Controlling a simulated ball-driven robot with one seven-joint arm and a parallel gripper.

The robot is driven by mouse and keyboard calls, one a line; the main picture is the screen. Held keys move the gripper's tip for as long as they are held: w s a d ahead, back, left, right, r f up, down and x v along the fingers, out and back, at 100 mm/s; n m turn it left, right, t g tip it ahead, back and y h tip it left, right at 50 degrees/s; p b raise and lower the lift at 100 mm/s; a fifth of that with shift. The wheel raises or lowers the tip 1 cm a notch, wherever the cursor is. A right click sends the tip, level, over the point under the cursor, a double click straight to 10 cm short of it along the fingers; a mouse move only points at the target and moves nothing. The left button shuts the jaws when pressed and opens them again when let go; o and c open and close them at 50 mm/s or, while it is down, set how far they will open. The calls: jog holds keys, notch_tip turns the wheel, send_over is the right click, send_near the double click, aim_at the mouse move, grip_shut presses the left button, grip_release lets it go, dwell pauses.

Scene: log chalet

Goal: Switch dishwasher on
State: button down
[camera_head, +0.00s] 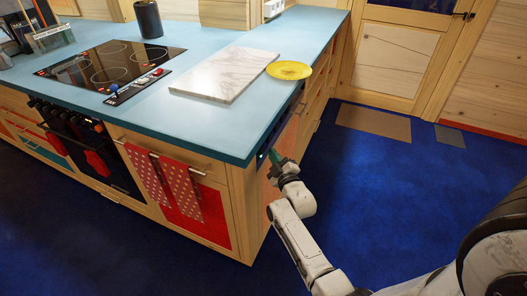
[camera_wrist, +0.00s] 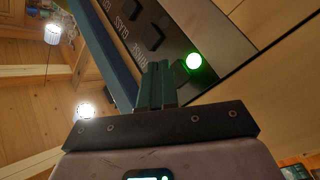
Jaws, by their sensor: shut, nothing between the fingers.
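The dishwasher's dark control panel (camera_head: 265,152) shows at the counter's end side, under the blue worktop, in the head view. In the wrist view the panel (camera_wrist: 172,43) fills the upper middle, tilted. It carries dark square buttons (camera_wrist: 153,37) with printed labels and a round light glowing green (camera_wrist: 194,61). My gripper (camera_head: 274,156) is at the panel in the head view. In the wrist view my gripper (camera_wrist: 156,68) has its dark fingers together and empty, their tips just beside the green light. I cannot tell whether they touch the panel.
The blue worktop (camera_head: 225,120) overhangs the panel. On it are a marble board (camera_head: 222,75), a yellow plate (camera_head: 289,70) and a black hob (camera_head: 108,62). Towels (camera_head: 165,185) hang on the front. Blue floor (camera_head: 375,190) is open to the right.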

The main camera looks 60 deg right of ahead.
jog(key=s, duration=0.3)
jog(key=s+b, duration=0.1)
jog(key=s, duration=0.2)
jog(key=shift+d, duration=0.2)
jog(key=shift+d, duration=0.1)
